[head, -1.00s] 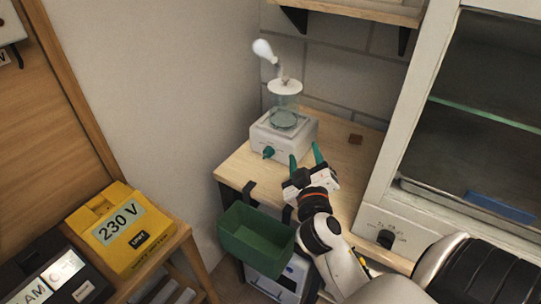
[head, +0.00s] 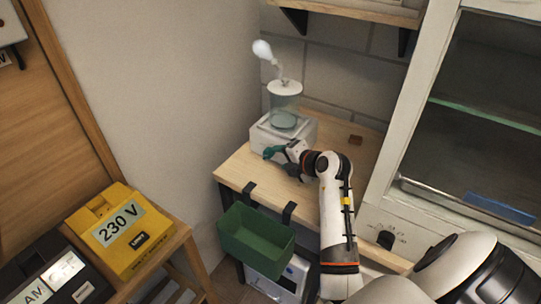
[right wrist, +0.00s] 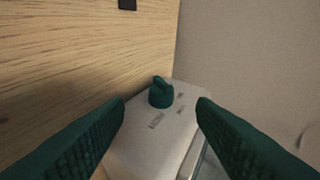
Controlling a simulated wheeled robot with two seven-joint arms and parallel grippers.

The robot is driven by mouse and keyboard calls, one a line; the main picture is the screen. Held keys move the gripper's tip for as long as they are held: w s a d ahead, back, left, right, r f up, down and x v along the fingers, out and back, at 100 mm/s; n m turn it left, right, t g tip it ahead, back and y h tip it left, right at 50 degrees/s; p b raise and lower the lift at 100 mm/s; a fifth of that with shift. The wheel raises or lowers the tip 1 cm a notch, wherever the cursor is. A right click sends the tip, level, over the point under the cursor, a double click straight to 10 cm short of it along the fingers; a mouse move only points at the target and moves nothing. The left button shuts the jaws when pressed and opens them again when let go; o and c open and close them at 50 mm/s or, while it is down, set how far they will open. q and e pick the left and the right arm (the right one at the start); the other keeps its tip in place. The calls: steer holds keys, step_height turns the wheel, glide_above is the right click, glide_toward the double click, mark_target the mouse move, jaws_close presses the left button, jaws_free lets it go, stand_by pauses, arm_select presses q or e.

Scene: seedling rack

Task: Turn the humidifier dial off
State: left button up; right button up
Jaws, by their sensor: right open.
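The humidifier is a white box (head: 301,134) with a clear tank (head: 286,103) and a puff of white mist above, on the wooden bench. Its green dial (right wrist: 161,95) sits on the front panel in the right wrist view, with small grey marks beside it. My right gripper (head: 271,154) is at the humidifier's front, its green fingers largely covering the dial in the head view. In the wrist view the right gripper's fingers (right wrist: 162,108) are spread, one on each side of the dial, with nothing between them touching it visibly. My left gripper is out of view.
A green bin (head: 256,238) hangs on the bench's front edge. A cabinet with a glass front (head: 480,120) stands at the right. A yellow 230 V box (head: 150,255) is at lower left.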

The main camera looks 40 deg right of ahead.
mark_target(269, 155)
steer(key=x, duration=0.7)
steer(key=shift+a, duration=0.1)
